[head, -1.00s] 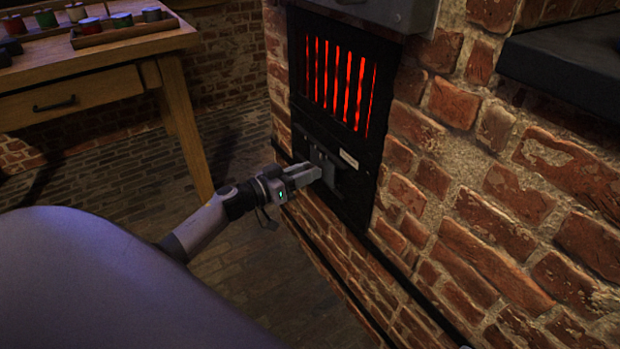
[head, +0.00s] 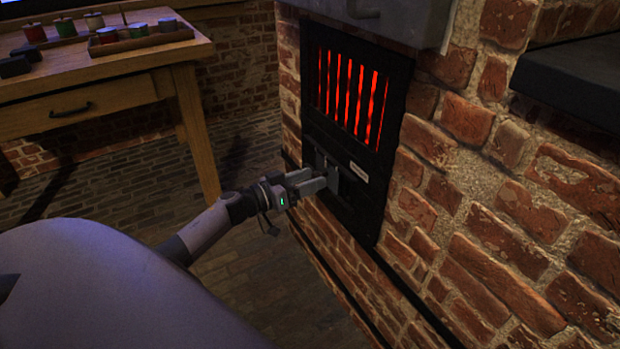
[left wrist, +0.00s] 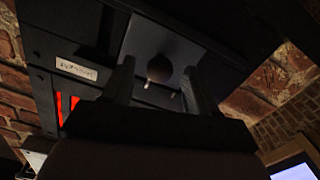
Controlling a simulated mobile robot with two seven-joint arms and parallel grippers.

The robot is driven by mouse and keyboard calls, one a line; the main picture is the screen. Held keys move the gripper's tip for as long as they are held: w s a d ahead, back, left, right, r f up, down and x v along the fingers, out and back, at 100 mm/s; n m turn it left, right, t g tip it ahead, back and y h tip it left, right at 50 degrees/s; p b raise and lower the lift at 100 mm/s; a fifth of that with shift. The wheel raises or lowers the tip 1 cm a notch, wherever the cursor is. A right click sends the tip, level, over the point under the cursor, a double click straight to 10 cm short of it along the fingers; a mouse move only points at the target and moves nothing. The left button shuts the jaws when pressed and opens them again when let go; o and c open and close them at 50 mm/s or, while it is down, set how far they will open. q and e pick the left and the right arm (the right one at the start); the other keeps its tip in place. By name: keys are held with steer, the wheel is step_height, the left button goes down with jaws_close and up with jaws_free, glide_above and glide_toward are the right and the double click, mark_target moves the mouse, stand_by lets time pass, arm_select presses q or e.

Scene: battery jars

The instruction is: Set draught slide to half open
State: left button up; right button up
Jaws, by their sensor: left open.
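The draught slide (head: 333,166) is a grey plate with a knob, set in the black stove front below the glowing grate. In the left wrist view the slide's plate (left wrist: 165,38) carries a dark round knob (left wrist: 160,68). My left gripper (head: 326,181) is at the slide. Its fingers are open, one on each side of the knob, with gaps showing. How far the slide stands open is hard to tell, as the gripper hides part of it. My right gripper is not in view.
A pale label (head: 359,171) sits right of the slide. The glowing grate (head: 349,92) is above, with brick wall (head: 480,220) around. A wooden table (head: 110,78) with trays of coloured jars stands at left. The floor between is clear.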

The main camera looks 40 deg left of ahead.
arm_select(q)
steer(key=p+v, duration=0.2)
steer(key=v, duration=0.4)
steer(key=shift+s, duration=0.2)
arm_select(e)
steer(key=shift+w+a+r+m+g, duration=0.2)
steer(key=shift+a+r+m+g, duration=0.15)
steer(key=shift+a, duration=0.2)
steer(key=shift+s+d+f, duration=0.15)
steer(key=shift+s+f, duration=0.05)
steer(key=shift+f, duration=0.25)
